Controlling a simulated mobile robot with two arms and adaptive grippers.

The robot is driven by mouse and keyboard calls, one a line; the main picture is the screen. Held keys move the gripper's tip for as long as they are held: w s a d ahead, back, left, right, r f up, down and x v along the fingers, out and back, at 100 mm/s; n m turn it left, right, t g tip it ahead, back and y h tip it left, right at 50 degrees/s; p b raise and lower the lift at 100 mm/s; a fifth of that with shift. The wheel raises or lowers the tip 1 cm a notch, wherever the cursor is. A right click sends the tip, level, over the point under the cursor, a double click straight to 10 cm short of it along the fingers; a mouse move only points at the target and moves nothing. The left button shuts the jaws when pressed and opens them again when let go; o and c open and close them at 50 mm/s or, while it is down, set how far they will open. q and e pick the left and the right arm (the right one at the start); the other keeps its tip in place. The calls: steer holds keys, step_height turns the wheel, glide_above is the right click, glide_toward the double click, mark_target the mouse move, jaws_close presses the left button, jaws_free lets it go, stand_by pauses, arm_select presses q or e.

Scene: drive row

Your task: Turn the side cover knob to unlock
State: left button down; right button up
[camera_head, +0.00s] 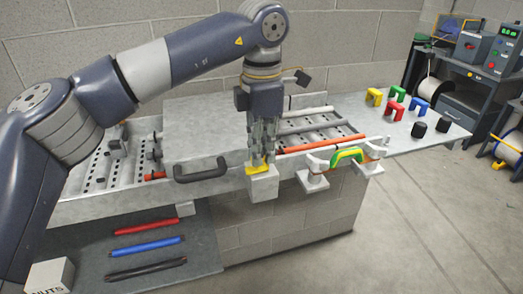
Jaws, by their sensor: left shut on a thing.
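My left gripper (260,158) comes down from above and is shut on a yellow knob (258,170). The knob sits on top of a light grey block (263,189) at the front edge of the machine. The fingers hide part of the knob, so its exact angle cannot be told. A plain grey cover (205,140) with a dark handle (201,172) lies just left of the gripper. My right gripper is not in view.
A green and yellow curved piece (348,155) sits on grey brackets to the right. Coloured U-shaped pieces (396,93) and black knobs (419,129) stand on the right-hand top. Red, blue and black rods (147,245) lie on a low shelf, near a box marked NUTS (50,277).

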arm_select(q)
steer(key=shift+w+r, duration=0.1)
steer(key=shift+r, duration=0.05)
stand_by(0.3)
steer(key=c, duration=1.7)
jaws_free()
steer(key=shift+d, duration=0.1)
steer(key=shift+o, duration=0.2)
step_height(320, 180, up, 12)
